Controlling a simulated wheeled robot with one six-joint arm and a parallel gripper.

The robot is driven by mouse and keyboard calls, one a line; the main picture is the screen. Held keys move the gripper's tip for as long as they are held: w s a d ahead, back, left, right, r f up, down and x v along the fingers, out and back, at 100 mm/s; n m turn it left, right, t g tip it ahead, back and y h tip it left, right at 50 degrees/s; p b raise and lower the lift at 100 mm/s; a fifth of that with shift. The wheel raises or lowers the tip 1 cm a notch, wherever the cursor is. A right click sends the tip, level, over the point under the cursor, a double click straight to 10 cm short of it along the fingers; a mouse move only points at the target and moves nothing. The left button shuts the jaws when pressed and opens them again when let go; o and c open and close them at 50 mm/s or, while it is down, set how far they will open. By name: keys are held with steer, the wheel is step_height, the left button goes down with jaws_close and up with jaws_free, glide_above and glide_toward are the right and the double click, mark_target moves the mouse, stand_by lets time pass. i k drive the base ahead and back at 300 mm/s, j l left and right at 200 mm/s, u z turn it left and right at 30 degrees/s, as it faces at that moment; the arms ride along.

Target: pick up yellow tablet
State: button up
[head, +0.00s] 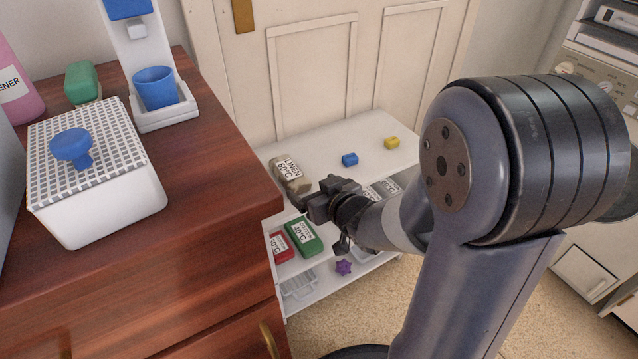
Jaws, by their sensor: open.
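The yellow tablet (392,143) is a small block lying on the white top shelf, near its back right part. My gripper (318,205) is over the front left part of the same shelf unit, well apart from the yellow tablet and to its lower left. The gripper is small and dark in this view; it is open, and I see nothing held in it. My arm covers the right front of the shelf unit.
A blue tablet (349,159) lies left of the yellow one. A box labelled linen (290,175) stands at the shelf's left. Green (304,236) and red (281,246) boxes sit lower. The wooden dresser (222,190) bounds the left; a door (310,75) stands behind.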

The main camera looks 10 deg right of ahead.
mark_target(392, 142)
steer(key=z, duration=0.45)
steer(key=i+l, duration=0.65)
steer(key=l, duration=0.25)
steer(key=u, duration=0.05)
